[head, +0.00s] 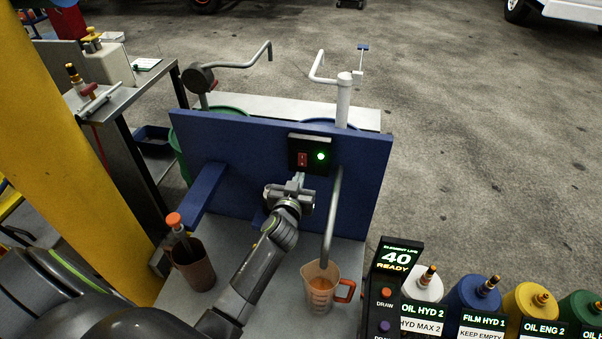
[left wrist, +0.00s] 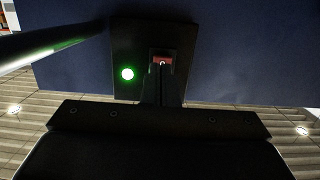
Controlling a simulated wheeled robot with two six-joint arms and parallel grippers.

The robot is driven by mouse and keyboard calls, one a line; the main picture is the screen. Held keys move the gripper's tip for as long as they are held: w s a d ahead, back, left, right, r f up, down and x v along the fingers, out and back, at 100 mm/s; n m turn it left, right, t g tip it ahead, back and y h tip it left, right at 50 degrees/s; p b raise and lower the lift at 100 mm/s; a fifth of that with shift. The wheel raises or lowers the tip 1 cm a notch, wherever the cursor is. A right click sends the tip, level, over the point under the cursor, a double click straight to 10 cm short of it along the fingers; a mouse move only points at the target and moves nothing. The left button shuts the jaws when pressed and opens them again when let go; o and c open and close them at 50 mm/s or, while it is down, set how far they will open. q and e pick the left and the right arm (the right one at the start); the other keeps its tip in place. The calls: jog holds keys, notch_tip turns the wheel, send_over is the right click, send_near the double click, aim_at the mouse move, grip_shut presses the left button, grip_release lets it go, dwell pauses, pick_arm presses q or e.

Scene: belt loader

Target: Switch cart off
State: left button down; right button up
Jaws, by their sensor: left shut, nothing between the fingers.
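The cart's blue panel (head: 235,140) carries a black switch box (head: 296,151) near its top edge. On the box are a red rocker switch (head: 302,159) and a lit green lamp (head: 320,156). My left gripper (head: 298,180) is shut and empty, its tips just below the red switch. In the left wrist view the shut fingertips (left wrist: 162,75) overlap the lower part of the red switch (left wrist: 162,61); I cannot tell whether they touch it. The green lamp (left wrist: 127,74) is lit there too. My right gripper is in no view.
A grey pipe (head: 333,215) runs down right of my gripper into a measuring jug (head: 319,287) of orange liquid. A brown container (head: 192,267) with an orange-topped tool stands left of my arm. Labelled containers (head: 473,296) line the lower right.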

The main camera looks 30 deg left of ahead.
aim_at(303, 159)
pick_arm(q)
jog(key=shift+x, duration=1.6)
jog(key=shift+f, duration=0.1)
